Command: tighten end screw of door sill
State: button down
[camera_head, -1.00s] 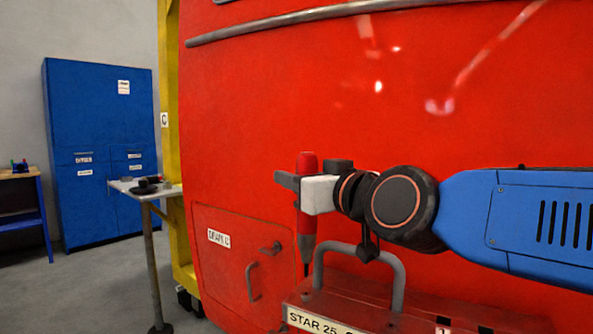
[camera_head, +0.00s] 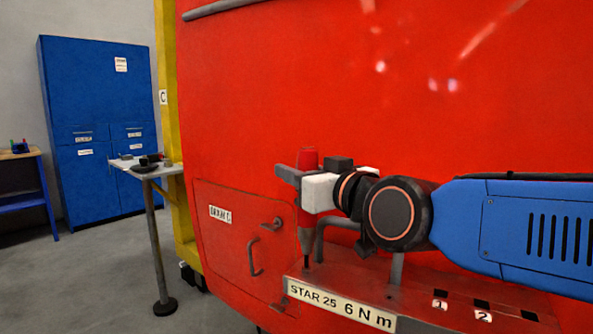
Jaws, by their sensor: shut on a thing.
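My gripper (camera_head: 299,183) is shut on a red and grey screwdriver (camera_head: 307,232). The driver stands upright, tip down, its red cap above the jaws. Its tip is over the left end of a red ledge (camera_head: 345,275) on the train's red front. I cannot tell whether the tip touches the ledge. The ledge carries a white label (camera_head: 340,304) reading "STAR 25 6 N m" and small tags 1 (camera_head: 439,304) and 2 (camera_head: 483,316) with dark spots beside them. No screw head can be made out under the tip.
A grey hoop handle (camera_head: 320,240) rises from the ledge close behind the driver, partly hidden by my arm. A red hatch (camera_head: 232,265) with handles is left of it. A yellow frame (camera_head: 178,110), small table (camera_head: 163,171) and blue cabinet (camera_head: 95,125) stand farther left. Floor there looks clear.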

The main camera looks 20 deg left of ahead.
jog(key=shift+f, duration=0.75)
dwell(3.1)
